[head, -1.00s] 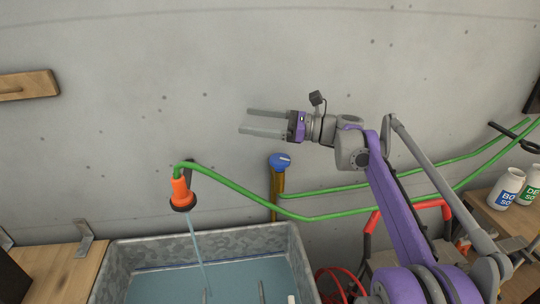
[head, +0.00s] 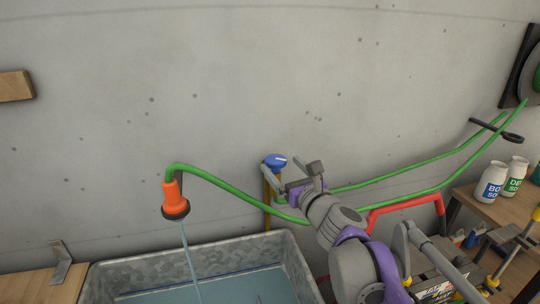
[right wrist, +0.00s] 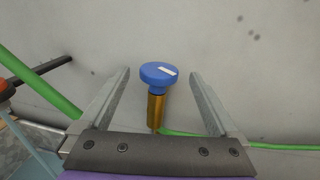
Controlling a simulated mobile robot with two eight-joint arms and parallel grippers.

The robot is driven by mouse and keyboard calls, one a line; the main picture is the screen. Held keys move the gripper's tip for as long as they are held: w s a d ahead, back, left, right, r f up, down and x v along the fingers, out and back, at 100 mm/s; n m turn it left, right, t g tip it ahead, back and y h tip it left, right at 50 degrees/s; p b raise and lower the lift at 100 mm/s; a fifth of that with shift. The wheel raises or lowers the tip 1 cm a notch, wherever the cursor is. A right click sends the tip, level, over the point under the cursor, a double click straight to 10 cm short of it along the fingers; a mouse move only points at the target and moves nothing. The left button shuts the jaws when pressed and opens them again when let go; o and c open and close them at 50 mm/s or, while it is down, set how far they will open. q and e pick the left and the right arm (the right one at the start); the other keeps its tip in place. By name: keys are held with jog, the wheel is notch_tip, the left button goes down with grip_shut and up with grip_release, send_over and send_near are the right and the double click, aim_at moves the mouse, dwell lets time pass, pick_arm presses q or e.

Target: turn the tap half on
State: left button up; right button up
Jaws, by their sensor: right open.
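The tap has a round blue knob (head: 275,160) with a white mark, on a brass stem against the concrete wall. In the right wrist view the knob (right wrist: 158,75) and brass stem (right wrist: 156,110) stand between the two open fingers, with a gap on each side. My right gripper (head: 272,178) is open at the tap; its fingers partly cover the stem in the head view. An orange nozzle (head: 174,198) on a green hose (head: 235,192) lets a thin stream of water (head: 190,255) fall. My left gripper is not in view.
A galvanized trough (head: 140,268) with water stands below the nozzle. The green hose runs close behind my right gripper. A red tubular handle (head: 405,204) and a shelf with white bottles (head: 490,182) are at the right. The wall above is clear.

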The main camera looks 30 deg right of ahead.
jog(key=w, duration=0.7)
jog(key=shift+w+d, duration=0.25)
jog(key=shift+w, duration=0.05)
jog(key=shift+c, duration=0.2)
jog(key=c, duration=1.3)
jog(key=shift+r+n+y, duration=0.15)
jog(key=shift+n+y, duration=0.45)
jog(key=shift+y, duration=0.2)
jog(key=n+y, duration=0.1)
jog(key=y, duration=0.1)
jog(key=a+n+g+y+p, duration=0.1)
jog(key=n+y, duration=0.1)
jog(key=y, duration=0.1)
jog(key=shift+a+p, duration=0.1)
jog(key=shift+p, duration=0.2)
jog(key=shift+c, duration=0.2)
jog(key=shift+s, duration=0.1)
jog(key=shift+f, duration=0.2)
jog(key=o, duration=1.4)
